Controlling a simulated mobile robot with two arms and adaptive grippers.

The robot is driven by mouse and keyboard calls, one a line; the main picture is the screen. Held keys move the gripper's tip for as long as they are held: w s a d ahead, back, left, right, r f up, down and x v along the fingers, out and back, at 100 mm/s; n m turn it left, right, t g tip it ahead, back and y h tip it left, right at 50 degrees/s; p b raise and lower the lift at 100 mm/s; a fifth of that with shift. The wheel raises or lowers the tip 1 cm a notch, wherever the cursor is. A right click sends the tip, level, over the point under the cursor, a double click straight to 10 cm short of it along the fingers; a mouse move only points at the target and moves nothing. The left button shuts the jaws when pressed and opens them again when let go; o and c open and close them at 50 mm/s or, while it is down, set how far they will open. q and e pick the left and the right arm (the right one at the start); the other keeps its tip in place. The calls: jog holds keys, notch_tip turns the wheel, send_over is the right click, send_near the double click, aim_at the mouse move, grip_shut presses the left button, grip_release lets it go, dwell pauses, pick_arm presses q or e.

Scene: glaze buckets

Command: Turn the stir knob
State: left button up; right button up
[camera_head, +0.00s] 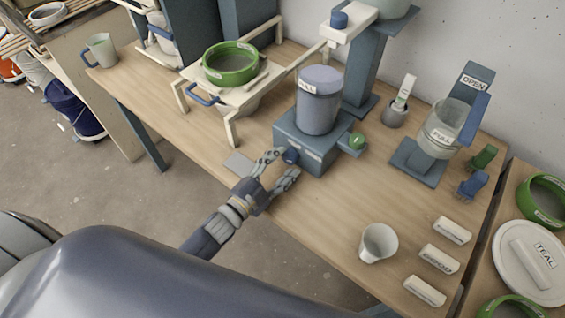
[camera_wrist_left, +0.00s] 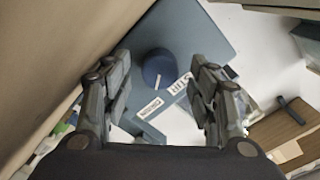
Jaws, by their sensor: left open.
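The stir knob is a dark blue round knob (camera_head: 291,155) on the front of a blue-grey box (camera_head: 318,158). A lidded container (camera_head: 319,100) with a label stands on that box. My left gripper (camera_head: 279,166) is open at the knob, with a finger on either side of it in the head view. In the left wrist view the knob (camera_wrist_left: 160,68) has a white mark and lies ahead, between the open fingers (camera_wrist_left: 158,95). I cannot tell whether a finger touches it. My right gripper is not in view.
A wooden stand with a green sieve (camera_head: 230,64) is to the left. A white cup (camera_head: 378,243) and several labelled blocks (camera_head: 439,259) are at the right front.

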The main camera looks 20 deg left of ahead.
pick_arm(q)
jog(key=v, duration=1.1)
jog(key=shift+s, duration=0.2)
dwell(0.5)
jog(key=n, duration=0.6)
jog(key=n+b, duration=0.1)
jog(key=n, duration=0.1)
jog(key=shift+w+f+n, duration=0.1)
jog(key=shift+w+n, duration=0.25)
jog(key=shift+n, duration=0.05)
jog(key=n, duration=0.4)
jog(key=shift+w+d+b, duration=0.1)
jog(key=shift+b, duration=0.25)
jog(key=n, duration=0.4)
jog(key=shift+w+n, duration=0.2)
jog(key=shift+n, duration=0.2)
jog(key=p+x, duration=0.1)
jog(key=x, duration=0.9)
jog(key=shift+w+d, duration=0.25)
jog(key=c, duration=1.1)
